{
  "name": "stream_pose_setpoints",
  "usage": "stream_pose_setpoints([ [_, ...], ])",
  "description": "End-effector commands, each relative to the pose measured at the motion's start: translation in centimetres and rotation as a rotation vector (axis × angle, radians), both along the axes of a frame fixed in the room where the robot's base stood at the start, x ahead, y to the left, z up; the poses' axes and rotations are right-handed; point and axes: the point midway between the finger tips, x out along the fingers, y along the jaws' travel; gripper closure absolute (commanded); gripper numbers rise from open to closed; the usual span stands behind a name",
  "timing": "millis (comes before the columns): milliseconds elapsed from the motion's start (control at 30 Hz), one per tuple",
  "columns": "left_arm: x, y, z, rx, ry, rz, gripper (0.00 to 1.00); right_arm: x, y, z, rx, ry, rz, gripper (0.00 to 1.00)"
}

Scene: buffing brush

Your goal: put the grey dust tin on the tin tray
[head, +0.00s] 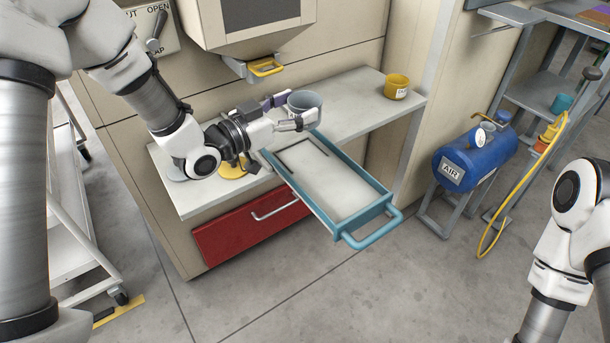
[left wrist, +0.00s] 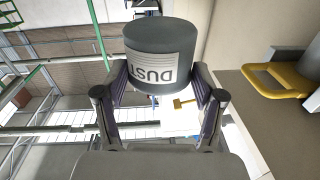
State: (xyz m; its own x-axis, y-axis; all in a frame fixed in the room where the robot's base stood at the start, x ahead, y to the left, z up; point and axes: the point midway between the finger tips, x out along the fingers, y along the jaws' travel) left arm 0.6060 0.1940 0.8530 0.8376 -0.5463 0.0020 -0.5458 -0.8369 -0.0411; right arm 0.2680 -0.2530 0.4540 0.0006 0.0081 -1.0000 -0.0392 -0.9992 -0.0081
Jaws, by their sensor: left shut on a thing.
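The grey dust tin (head: 305,103) is held in my left gripper (head: 292,112) above the white shelf, near the back end of a blue-framed tray. In the left wrist view the tin (left wrist: 160,55) sits between both fingers (left wrist: 158,95), its DUST label upside down in the picture. The blue-framed tray (head: 377,207), which looks like the tin tray, has a pale flat floor and a front handle, and sticks out past the shelf edge. No object shows on its floor. My right arm shows at the right, but its gripper is out of the picture.
A yellow tin (head: 396,86) stands on the right of the white shelf (head: 362,117). A yellow round thing (head: 232,171) is partly hidden under my left arm. A yellow handle (head: 266,67) juts from the machine above. A blue air tank (head: 474,156) stands at the right.

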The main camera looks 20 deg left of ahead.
Motion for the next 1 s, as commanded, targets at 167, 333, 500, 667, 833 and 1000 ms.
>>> stream_pose_setpoints([
  [167,-0.1,0.0,-4.2,0.000,0.007,-0.006,0.71,0.0,0.0,-1.1,0.000,-0.001,0.000,0.60],
  [333,-0.1,0.0,-6.5,-0.001,0.004,-0.005,0.71,0.0,0.0,-1.6,0.000,-0.001,0.000,0.60],
  [500,-0.1,0.0,-9.3,-0.001,0.004,-0.004,0.71,0.0,0.0,-2.4,0.000,0.000,0.000,0.60],
  [667,-0.1,0.0,-9.3,-0.001,0.002,-0.004,0.71,0.0,0.0,-2.3,0.000,0.000,0.000,0.60],
  [833,-0.1,0.0,-9.7,-0.001,0.002,-0.004,0.71,0.0,0.0,-2.6,0.000,0.000,0.000,0.60],
  [1000,-0.1,0.0,-9.7,0.000,0.003,-0.004,0.06,0.0,0.0,-2.5,0.000,0.000,0.000,0.60],
])
